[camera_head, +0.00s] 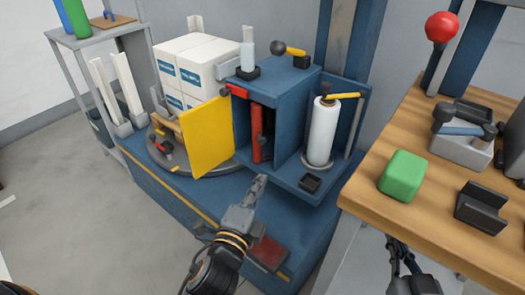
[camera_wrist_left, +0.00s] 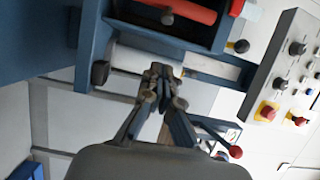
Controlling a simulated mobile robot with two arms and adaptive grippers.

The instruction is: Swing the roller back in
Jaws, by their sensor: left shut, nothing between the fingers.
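A red upright roller (camera_head: 257,133) stands in the opening of the blue cabinet (camera_head: 283,92), with a red handle piece (camera_head: 235,90) at its upper left. The yellow door (camera_head: 207,136) stands open to the left. A white film roll (camera_head: 322,132) stands upright at the cabinet's right. In the left wrist view the red roller (camera_wrist_left: 180,9) lies along the top and the white roll (camera_wrist_left: 142,60) is behind my fingers. My left gripper (camera_head: 259,182) is shut and empty, in front of and below the roller, apart from it. My right gripper (camera_head: 398,246) is low by the bench; its fingers are unclear.
White boxes (camera_head: 190,66) stand on the turntable behind the yellow door. A wooden bench (camera_head: 415,205) with a green block (camera_head: 403,175) and dark holders is at the right. A control panel (camera_wrist_left: 285,68) shows in the wrist view.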

